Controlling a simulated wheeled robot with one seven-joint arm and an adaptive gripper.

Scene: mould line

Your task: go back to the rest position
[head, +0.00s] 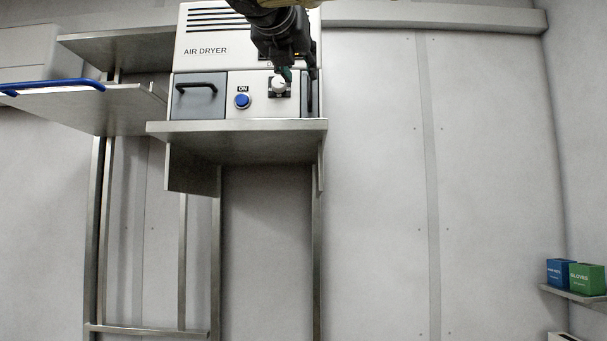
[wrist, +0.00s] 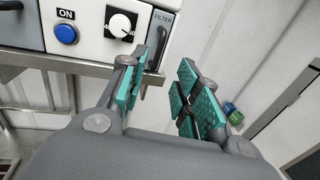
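My gripper (wrist: 165,82) is in front of the air dryer, close to its right side. In the wrist view its two fingers with green pads stand apart, with nothing between them. In the head view my gripper (head: 286,75) hangs in front of the panel and partly covers the dial. The air dryer (head: 205,50) stands on a metal shelf. The blue ON button (wrist: 66,34) is further left.
The shelf (head: 240,128) under the dryer juts out. A side shelf (head: 95,105) with a blue handle (head: 50,87) is at the left. A blue box (head: 558,272) and a green gloves box (head: 586,279) sit on a low shelf at the right. The wall between is clear.

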